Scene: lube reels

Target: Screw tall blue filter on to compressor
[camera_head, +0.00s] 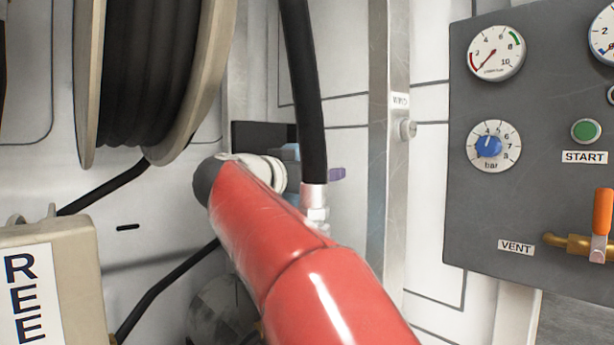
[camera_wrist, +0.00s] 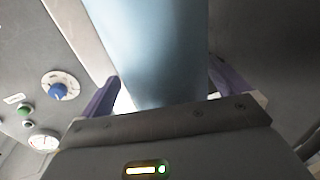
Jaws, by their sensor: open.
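My gripper (camera_wrist: 163,72) shows in the wrist view with its two purple fingers apart. The blue filter (camera_wrist: 155,45), a smooth tall blue body, stands between the fingers and runs up out of the frame. A bright gap shows beside the left finger; whether the right finger touches the filter I cannot tell. In the head view my red arm hides most of the gripper; a purple finger (camera_head: 337,174) shows right of the black hose. A small blue patch, probably the filter, shows (camera_head: 291,152) left of the hose. The filter's ends and its seat on the compressor are hidden.
A black hose (camera_head: 305,90) hangs in front of the gripper area. A metal post (camera_head: 388,200) stands to its right. The grey control panel (camera_head: 540,130) with gauges is farther right. A hose reel (camera_head: 150,70) and a beige box (camera_head: 60,270) are at left.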

